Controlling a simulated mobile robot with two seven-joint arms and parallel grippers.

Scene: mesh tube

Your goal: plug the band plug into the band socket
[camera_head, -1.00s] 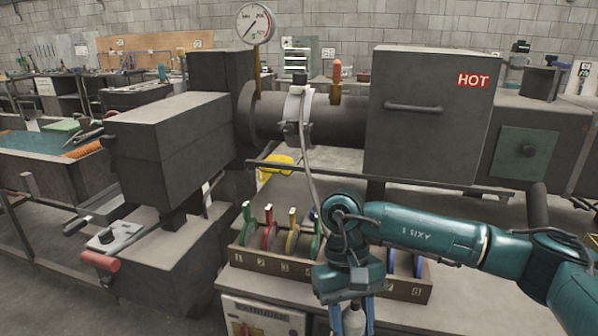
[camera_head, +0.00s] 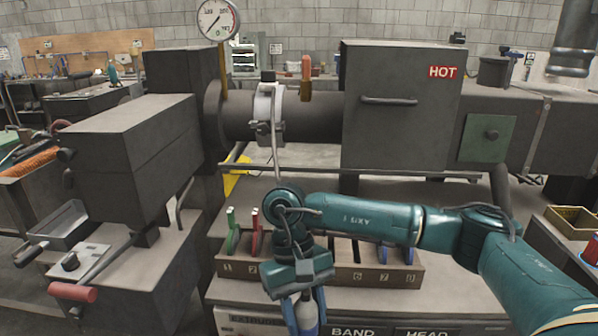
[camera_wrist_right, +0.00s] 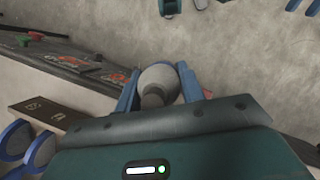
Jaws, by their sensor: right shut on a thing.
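My right gripper (camera_head: 303,315) is low in front of the bench, at the bottom of the head view. In the right wrist view, its blue fingers (camera_wrist_right: 158,92) are shut on a pale, rounded plug (camera_wrist_right: 158,78) with a darker grey neck. In the head view the plug shows as a pale body (camera_head: 307,318) between the fingers. A grey cable (camera_head: 276,160) hangs from the pale band (camera_head: 268,105) on the dark barrel and passes behind my right arm. A front panel marked BAND (camera_head: 353,332) is cut by the bottom edge; its socket is not visible. My left gripper is not in view.
A brown numbered rack (camera_head: 345,272) with coloured pieces stands on the bench behind my right wrist, partly hidden. The dark box marked HOT (camera_head: 400,125) and the barrel (camera_head: 315,120) stand behind. A red-handled lever (camera_head: 72,291) is at left.

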